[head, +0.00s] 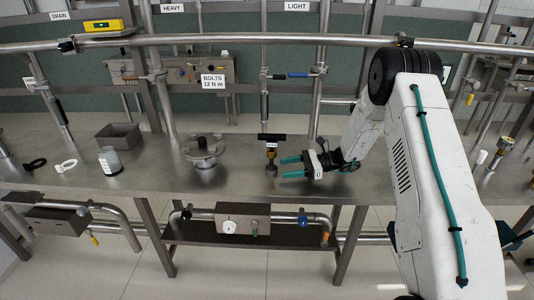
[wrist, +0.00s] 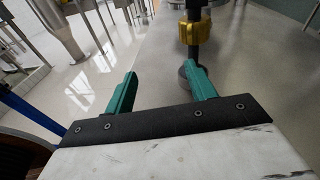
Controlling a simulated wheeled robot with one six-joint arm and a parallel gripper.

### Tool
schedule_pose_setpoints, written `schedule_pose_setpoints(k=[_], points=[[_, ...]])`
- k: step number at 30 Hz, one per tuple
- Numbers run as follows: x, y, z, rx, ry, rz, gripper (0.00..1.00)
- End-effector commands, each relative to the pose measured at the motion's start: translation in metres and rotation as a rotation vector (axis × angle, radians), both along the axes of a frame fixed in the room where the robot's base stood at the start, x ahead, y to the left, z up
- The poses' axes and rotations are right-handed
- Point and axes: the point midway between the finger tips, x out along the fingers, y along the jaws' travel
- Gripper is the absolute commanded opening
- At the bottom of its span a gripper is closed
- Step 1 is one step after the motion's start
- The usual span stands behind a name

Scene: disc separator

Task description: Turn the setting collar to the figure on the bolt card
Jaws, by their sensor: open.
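The bolt card (head: 213,81) hangs behind the bench and reads "BOLTS 12 N m". A tool with a black T-handle (head: 271,137) stands upright on the bench. It has a small pale label, too small to read, and a brass setting collar (head: 271,153) below it. The collar also shows in the wrist view (wrist: 195,38), gold and ridged, ahead of the right finger. My gripper (head: 286,167) is open and empty, just right of the tool at about stem height. In the wrist view my teal fingers (wrist: 160,72) are apart, and the collar is not between them.
A round metal fitting (head: 204,150) stands left of the tool. Further left are a jar (head: 110,160), a white ring (head: 66,166), a black ring (head: 35,164) and a grey bin (head: 118,136). A horizontal pipe (head: 200,42) runs above the bench. Bench surface before the tool is clear.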

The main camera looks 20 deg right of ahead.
Motion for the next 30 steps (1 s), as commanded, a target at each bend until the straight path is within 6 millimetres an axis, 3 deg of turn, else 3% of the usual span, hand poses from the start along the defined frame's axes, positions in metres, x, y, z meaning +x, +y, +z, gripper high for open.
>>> schedule_pose_setpoints(k=[3,7,21,30], points=[[0.026,-0.006,0.019,0.082,0.018,-0.076,0.55],[0.040,-0.007,0.031,0.134,0.031,-0.115,0.55],[0.061,0.055,0.032,0.139,0.033,-0.118,0.55],[0.065,0.065,0.032,0.139,0.033,-0.119,0.55]])
